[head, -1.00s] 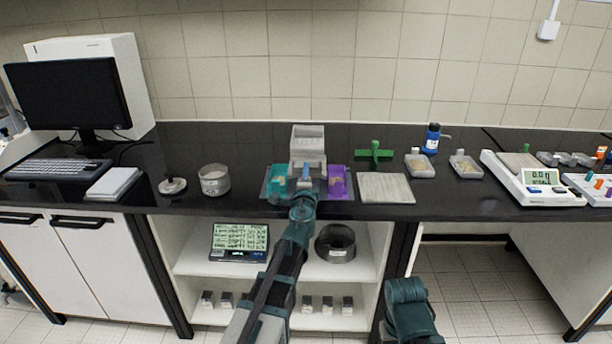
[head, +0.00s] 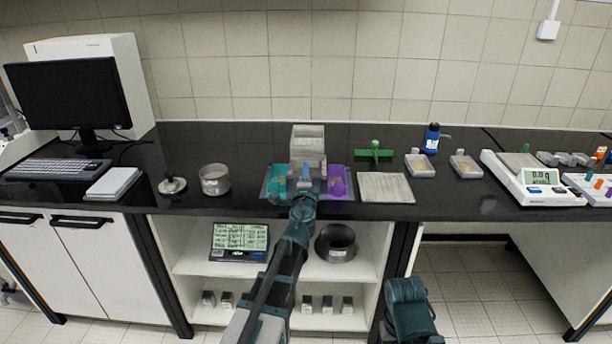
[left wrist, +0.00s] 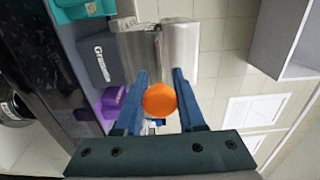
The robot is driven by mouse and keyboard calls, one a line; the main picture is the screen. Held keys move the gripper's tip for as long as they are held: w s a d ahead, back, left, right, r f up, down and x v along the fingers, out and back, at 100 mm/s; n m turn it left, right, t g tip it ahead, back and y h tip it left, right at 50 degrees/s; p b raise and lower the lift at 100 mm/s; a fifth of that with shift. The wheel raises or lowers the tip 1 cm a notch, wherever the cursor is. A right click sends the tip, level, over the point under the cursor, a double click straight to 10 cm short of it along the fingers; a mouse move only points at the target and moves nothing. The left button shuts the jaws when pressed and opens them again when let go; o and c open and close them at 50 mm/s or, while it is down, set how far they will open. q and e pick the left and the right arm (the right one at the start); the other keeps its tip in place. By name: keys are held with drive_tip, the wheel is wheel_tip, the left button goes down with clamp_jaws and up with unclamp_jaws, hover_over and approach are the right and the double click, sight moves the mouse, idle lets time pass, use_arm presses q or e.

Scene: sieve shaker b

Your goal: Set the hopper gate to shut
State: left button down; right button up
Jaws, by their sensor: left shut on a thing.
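The hopper (head: 308,141) is a grey block-like unit standing on the dark bench behind a teal tray and a purple tray. In the left wrist view its grey metal body (left wrist: 178,48) lies just beyond my fingers. An orange round knob (left wrist: 160,100) sits between the fingers of my left gripper (left wrist: 159,92), which is shut on it. In the head view my left gripper (head: 304,186) is at the front of the hopper, and the knob is hidden there. The gate's position cannot be made out. Only part of my right arm shows, without its gripper.
The teal tray (head: 277,181) and purple tray (head: 338,183) flank my left gripper closely. A pale board (head: 386,188), green cross-shaped thing (head: 374,153) and blue bottle (head: 431,138) are to the right. A round tin (head: 214,180) stands left.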

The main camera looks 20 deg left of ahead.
idle(0.4)
use_arm(q)
drive_tip(key=shift+x, duration=1.4)
drive_tip(key=c, duration=0.5)
unclamp_jaws()
drive_tip(key=shift+s, duration=0.1)
drive_tip(key=v, duration=1.3)
drive_tip(key=shift+s+d, duration=0.2)
drive_tip(key=shift+s, duration=0.15)
